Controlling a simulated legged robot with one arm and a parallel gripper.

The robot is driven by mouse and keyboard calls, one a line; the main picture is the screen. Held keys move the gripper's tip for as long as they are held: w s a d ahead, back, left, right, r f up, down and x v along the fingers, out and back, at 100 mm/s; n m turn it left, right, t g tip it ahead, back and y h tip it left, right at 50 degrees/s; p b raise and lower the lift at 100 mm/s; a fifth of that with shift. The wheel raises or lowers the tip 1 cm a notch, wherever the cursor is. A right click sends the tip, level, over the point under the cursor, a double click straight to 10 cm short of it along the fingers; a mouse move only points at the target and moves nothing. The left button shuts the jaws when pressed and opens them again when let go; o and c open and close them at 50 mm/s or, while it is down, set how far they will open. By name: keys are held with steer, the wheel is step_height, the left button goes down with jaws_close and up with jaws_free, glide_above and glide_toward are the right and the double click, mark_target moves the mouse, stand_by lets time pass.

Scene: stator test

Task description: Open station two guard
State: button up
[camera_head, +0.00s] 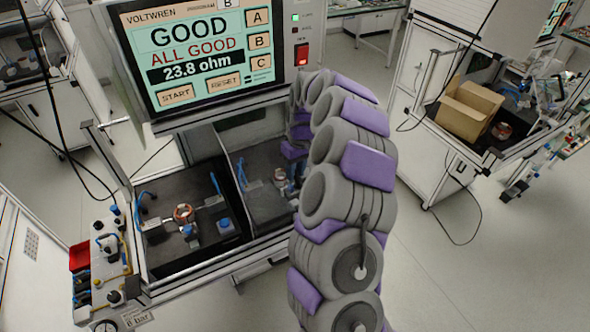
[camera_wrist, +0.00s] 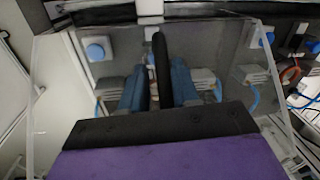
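The station below the screen on the right has a clear guard (camera_head: 250,157) over its bay, which looks lowered. The same clear panel fills much of the wrist view (camera_wrist: 50,110), its edges showing at left and right. A black upright bar (camera_wrist: 160,62), which looks like the guard's handle, stands in front of the panel. My gripper (camera_wrist: 160,80) has its two blue fingers on either side of this bar, very close to it. Whether they press on it cannot be told.
The left bay holds a copper-wound stator (camera_head: 183,213) and blue-capped fixtures. The tester screen (camera_head: 195,57) above reads GOOD, 23.8 ohm. A side shelf with a red bin (camera_head: 80,257) is at left. A cardboard box (camera_head: 467,108) sits on another bench at right. Floor right of my arm is clear.

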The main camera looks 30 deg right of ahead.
stand_by(0.3)
step_height(320, 180, up, 17)
steer(key=d+p, duration=0.1)
steer(key=d, duration=0.1)
steer(key=shift+w+p, duration=0.2)
steer(key=shift+p, duration=0.15)
stand_by(0.4)
steer(key=s+a+r+n+b, duration=0.2)
steer(key=s+a+r, duration=0.1)
steer(key=s+a, duration=1.2)
steer(key=s+a+f+m, duration=0.1)
steer(key=s+a+f, duration=0.1)
steer(key=s, duration=0.6)
steer(key=s+a+f+m+g+h+b, duration=0.1)
steer(key=s+a+f, duration=0.1)
steer(key=s+f, duration=0.2)
steer(key=s+a+f+m+b, duration=0.1)
steer(key=s+a+f, duration=0.1)
steer(key=s, duration=0.9)
steer(key=shift+s+f+g, duration=0.3)
steer(key=shift+s+f, duration=0.05)
steer(key=shift+f, duration=0.45)
